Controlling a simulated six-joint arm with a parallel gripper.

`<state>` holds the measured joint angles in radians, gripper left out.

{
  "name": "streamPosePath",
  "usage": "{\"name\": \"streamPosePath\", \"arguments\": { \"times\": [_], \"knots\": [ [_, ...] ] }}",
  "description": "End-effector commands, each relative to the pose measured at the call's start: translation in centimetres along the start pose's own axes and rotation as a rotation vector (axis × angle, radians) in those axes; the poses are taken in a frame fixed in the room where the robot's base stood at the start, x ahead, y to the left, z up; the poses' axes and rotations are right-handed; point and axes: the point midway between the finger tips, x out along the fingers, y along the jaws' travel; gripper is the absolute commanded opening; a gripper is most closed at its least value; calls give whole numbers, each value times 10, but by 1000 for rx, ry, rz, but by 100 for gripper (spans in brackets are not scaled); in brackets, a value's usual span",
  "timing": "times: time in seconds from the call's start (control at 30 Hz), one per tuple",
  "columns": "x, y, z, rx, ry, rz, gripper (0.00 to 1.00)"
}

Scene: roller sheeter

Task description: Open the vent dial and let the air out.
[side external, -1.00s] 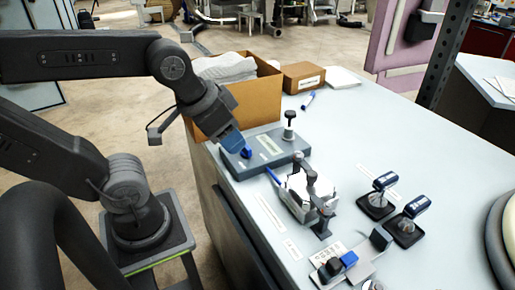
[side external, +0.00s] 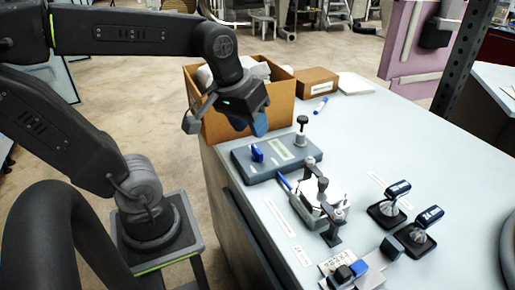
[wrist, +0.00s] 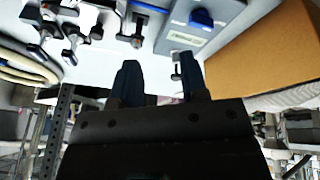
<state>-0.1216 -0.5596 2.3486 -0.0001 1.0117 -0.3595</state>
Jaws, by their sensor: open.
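A blue upright knob (side external: 257,152), which looks like the vent dial, stands on a flat grey box (side external: 262,171). The blue knob (wrist: 202,19) also shows at the top of the wrist view. A black-capped post (side external: 302,125) rises from the right part of the same box. My gripper (side external: 252,124) hangs above the far left side of the box, in front of the cardboard carton, apart from the knob. In the wrist view, my gripper's two dark blue fingers (wrist: 160,76) stand apart with nothing seen between them. Any markings on the dial are too small to read.
A cardboard carton (side external: 215,128) holding white cloth stands behind the box. The bench top (side external: 440,165) is clear at the right.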

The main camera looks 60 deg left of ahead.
Motion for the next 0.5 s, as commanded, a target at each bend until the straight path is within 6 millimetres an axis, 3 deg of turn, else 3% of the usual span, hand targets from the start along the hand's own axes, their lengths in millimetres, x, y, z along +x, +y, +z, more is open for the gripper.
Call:
{"name": "streamPosePath", "arguments": {
  "times": [0.1,0.3,0.5],
  "knots": [
    [8,-15,-36,-378,-99,-87,40],
    [21,-42,-77,-878,-195,-221,40],
    [29,-54,-90,-1075,-223,-282,40]
  ]
}}
